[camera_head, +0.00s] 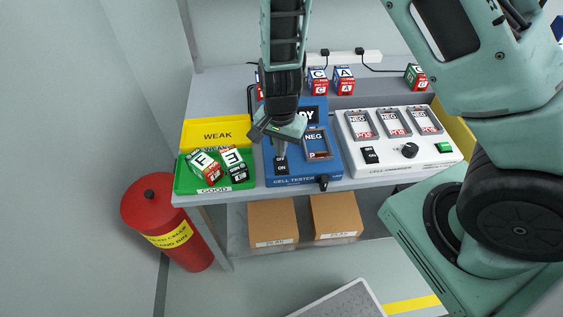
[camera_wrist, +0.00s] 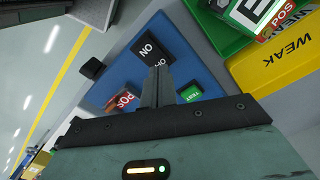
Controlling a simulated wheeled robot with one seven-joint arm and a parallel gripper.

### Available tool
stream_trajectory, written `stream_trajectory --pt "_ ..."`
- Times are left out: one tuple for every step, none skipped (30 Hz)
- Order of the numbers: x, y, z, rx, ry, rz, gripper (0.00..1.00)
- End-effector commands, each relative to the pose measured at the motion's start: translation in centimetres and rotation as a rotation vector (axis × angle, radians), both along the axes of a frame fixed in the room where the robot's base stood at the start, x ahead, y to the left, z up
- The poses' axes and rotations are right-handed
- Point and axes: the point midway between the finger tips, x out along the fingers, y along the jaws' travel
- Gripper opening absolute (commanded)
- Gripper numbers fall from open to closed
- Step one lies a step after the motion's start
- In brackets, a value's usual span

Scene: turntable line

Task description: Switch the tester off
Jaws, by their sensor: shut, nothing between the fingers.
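The blue cell tester (camera_head: 309,171) stands on the bench, left of the white charger. Its black rocker switch (camera_head: 281,167), marked ON, is at the front left of its top. It also shows in the wrist view (camera_wrist: 148,47), with its lettering upside down. My gripper (camera_head: 281,152) is shut and empty, pointing down over the switch. In the wrist view the closed fingers (camera_wrist: 160,73) end right beside the switch; I cannot tell whether they touch it. The tester's display (camera_head: 317,115) is partly hidden by my arm and shows letters ending in "DY".
The white charger (camera_head: 390,171) stands close to the tester's right. The green tray (camera_head: 188,183) with two cells (camera_head: 204,165) and the yellow tray (camera_head: 211,131) are to its left. Several cells stand at the back. A red bin (camera_head: 158,208) stands on the floor at left.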

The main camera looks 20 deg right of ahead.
Motion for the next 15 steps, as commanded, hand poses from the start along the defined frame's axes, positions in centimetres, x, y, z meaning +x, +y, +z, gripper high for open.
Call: stream_trajectory --pt "0.00 0.00 -0.15 0.000 0.000 0.000 0.00" --pt "0.00 0.00 -0.20 0.000 0.000 0.000 0.00" --pt "0.00 0.00 -0.26 0.000 0.000 0.000 0.00" --pt "0.00 0.00 -0.30 0.000 0.000 0.000 0.00" --pt "0.00 0.00 -0.34 0.000 0.000 0.000 0.00" --pt "0.00 0.00 -0.40 0.000 0.000 0.000 0.00" --pt "0.00 0.00 -0.45 0.000 0.000 0.000 0.00" --pt "0.01 0.01 -0.49 0.000 0.000 0.000 0.00" --pt "0.01 0.01 -0.54 0.000 0.000 0.000 0.00" --pt "0.00 0.00 -0.59 0.000 0.000 0.000 0.00" --pt "0.01 0.01 -0.63 0.000 0.000 0.000 0.00" --pt "0.00 0.00 -0.69 0.000 0.000 0.000 0.00" --pt "0.01 0.01 -0.73 0.000 0.000 0.000 0.00" --pt "0.01 0.01 -0.77 0.000 0.000 0.000 0.00" --pt "0.00 0.01 -0.83 0.000 0.000 0.000 0.00"
